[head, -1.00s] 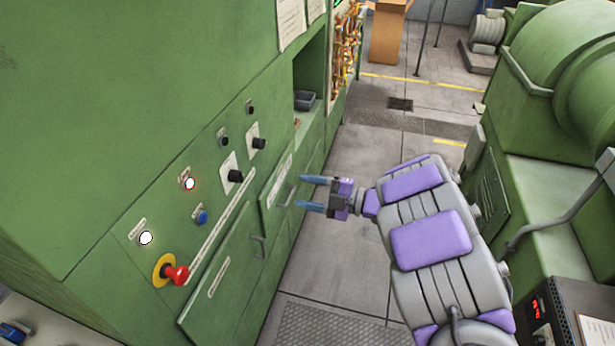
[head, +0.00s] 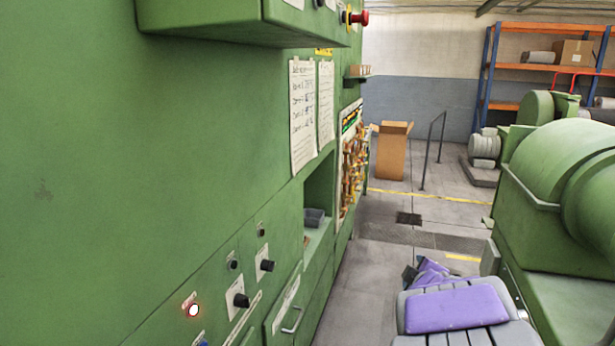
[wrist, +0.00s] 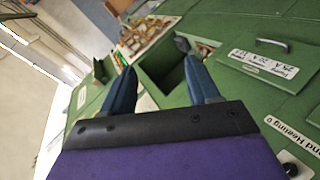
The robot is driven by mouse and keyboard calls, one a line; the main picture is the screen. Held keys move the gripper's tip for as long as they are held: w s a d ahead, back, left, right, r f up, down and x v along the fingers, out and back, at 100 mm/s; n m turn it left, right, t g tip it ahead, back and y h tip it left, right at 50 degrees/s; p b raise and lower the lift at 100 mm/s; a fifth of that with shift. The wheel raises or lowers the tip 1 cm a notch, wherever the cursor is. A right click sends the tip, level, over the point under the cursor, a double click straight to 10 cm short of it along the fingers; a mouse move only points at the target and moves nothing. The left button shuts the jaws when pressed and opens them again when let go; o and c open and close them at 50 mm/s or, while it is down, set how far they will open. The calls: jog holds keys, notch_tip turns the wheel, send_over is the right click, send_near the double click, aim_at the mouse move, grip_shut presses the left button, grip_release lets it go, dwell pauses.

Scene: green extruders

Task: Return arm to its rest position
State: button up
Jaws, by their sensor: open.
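My purple and grey arm (head: 455,308) shows at the lower right of the head view, in the aisle between the green cabinet and the green machine. Its gripper end is small and mostly hidden there, behind the arm's broad links. In the wrist view, my gripper (wrist: 160,78) has its two blue fingers spread apart with nothing between them. Beyond the fingers are a square recess (wrist: 161,62) and labelled green panels. The fingers appear apart from these surfaces.
The green cabinet (head: 120,170) fills the left side, with knobs and a lit button (head: 193,310). A red button (head: 357,18) is at the top. The green machine (head: 545,210) stands on the right. Open floor (head: 385,262) runs between them toward a cardboard box (head: 392,152).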

jog(key=s+d+f+m+g+h, duration=0.15)
jog(key=s+m+g, duration=0.25)
jog(key=s, duration=0.6)
jog(key=s+f+m+g+h, duration=0.1)
jog(key=s+f+m+g, duration=0.2)
jog(key=s, duration=0.7)
jog(key=s+a+f+m+g+y, duration=0.1)
jog(key=s+a, duration=0.5)
jog(key=s, duration=0.6)
jog(key=s+a+f+m+g+y, duration=0.2)
jog(key=s+a+g, duration=0.4)
jog(key=s, duration=0.6)
jog(key=shift+a+m+g+y, duration=0.3)
jog(key=shift+a+m+y, duration=0.25)
jog(key=shift+y, duration=0.2)
